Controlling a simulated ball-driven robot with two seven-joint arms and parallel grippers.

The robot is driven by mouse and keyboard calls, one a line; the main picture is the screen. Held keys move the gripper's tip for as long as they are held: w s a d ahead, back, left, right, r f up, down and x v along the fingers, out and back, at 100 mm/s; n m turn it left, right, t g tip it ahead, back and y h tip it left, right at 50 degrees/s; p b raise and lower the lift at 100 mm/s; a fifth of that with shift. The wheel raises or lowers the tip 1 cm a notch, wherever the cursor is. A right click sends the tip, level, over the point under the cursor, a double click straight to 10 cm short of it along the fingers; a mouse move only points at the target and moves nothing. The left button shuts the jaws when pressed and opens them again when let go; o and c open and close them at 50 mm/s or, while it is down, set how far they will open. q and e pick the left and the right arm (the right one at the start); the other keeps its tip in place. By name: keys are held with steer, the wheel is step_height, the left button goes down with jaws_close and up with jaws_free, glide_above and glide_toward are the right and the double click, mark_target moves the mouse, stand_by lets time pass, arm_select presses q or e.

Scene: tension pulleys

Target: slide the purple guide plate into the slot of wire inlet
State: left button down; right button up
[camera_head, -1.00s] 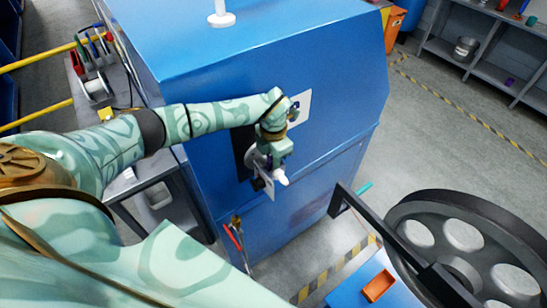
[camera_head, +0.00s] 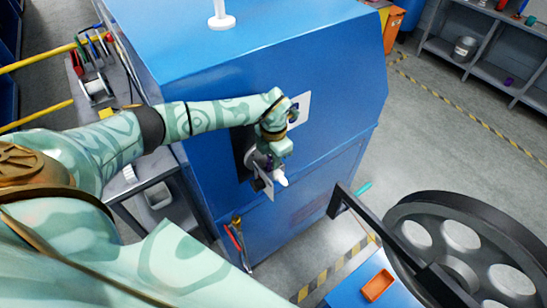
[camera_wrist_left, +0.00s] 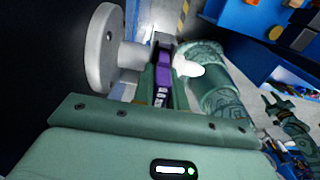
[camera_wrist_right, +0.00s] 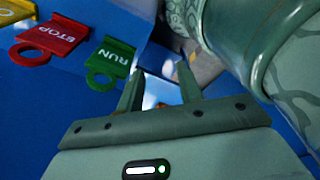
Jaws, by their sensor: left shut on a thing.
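The purple guide plate (camera_wrist_left: 164,72) sits between the fingers of my left gripper (camera_wrist_left: 165,68) in the left wrist view; the gripper is shut on it. A grey round wheel (camera_wrist_left: 106,48) on a shaft is right beside the fingers. A white cone-shaped part (camera_wrist_left: 188,69) is on the other side, close to the plate. In the head view my left gripper (camera_head: 268,160) is at the blue machine's front, by a grey bracket and the white cone (camera_head: 282,181). The inlet slot is hidden, so I cannot tell whether the plate is inside. My right gripper (camera_wrist_right: 158,82) has its fingers apart.
The blue machine (camera_head: 230,80) fills the middle. A red STOP tag (camera_wrist_right: 52,38) and a green RUN tag (camera_wrist_right: 110,60) hang near my right gripper.

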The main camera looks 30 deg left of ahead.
arm_select(q)
steer(key=shift+f, duration=0.1)
steer(key=shift+f+b, duration=0.25)
steer(key=shift+b, duration=0.05)
steer(key=shift+r, duration=0.2)
steer(key=shift+a+r+p, duration=0.1)
steer(key=shift+r+p, duration=0.05)
steer(key=shift+p, duration=0.25)
stand_by(0.7)
steer(key=shift+f, duration=0.4)
steer(key=shift+r, duration=0.1)
